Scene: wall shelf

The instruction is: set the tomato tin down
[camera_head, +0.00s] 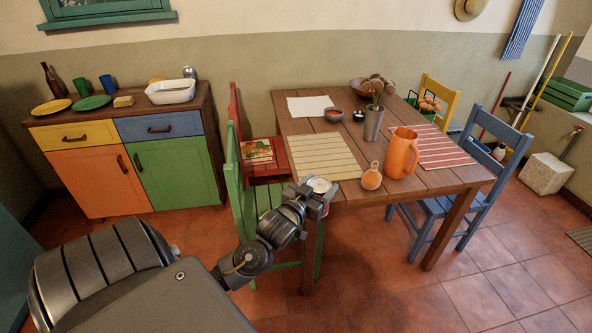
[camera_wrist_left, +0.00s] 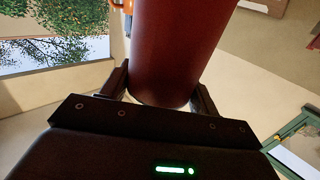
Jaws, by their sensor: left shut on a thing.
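The tomato tin (camera_head: 319,185) is a small can with a pale metal top in the head view. In the left wrist view its dark red side (camera_wrist_left: 180,45) fills the upper middle. My left gripper (camera_head: 320,194) is shut on the tin, with a finger on each side of it, which the left wrist view also shows (camera_wrist_left: 162,90). In the head view the gripper and tin are at the near left corner of the wooden table (camera_head: 420,183). I cannot tell the tin's height over the tabletop. My right gripper is not in view.
A striped yellow placemat (camera_head: 325,157) lies just behind the tin. A green chair (camera_head: 236,172) is on the left.

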